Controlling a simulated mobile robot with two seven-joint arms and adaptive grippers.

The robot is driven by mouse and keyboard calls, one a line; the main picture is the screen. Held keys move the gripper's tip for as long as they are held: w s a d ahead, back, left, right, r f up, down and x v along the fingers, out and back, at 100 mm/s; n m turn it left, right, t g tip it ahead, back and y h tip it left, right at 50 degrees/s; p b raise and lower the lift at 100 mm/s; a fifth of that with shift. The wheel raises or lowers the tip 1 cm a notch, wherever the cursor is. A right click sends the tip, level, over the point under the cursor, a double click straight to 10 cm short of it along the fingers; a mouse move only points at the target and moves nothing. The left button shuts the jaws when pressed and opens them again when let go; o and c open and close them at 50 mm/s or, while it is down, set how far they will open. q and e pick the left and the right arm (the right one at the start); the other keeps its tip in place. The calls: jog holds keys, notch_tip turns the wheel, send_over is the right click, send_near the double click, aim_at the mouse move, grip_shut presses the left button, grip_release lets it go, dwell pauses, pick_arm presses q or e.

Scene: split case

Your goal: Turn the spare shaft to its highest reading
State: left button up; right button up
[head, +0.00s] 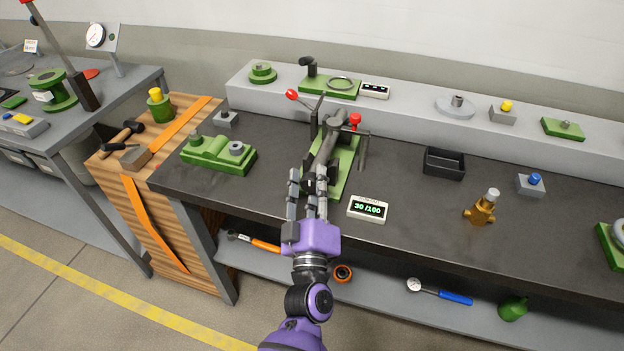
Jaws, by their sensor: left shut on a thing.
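The spare shaft looks like the grey shaft (327,150) lying lengthwise on a green fixture (346,170) on the dark bench top. A lever with a red ball (292,95) and a red knob (355,120) stand at its far end. A white display (368,209) beside the fixture reads 30/100. My left gripper (308,176), with a purple body, reaches in from the front and is shut on the near end of the shaft. Its fingers hide the exact contact. My right gripper is not in view.
A green block fixture (218,153) stands left of the shaft. A black tray (444,163), a brass fitting (481,208) and a blue-knobbed block (531,184) stand to the right. The raised grey shelf (410,105) behind holds several parts and another display (375,91).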

pick_arm(q)
jog(key=shift+d, duration=0.2)
jog(key=o, duration=1.1)
jog(key=shift+r, duration=0.1)
jog(key=shift+a, duration=0.1)
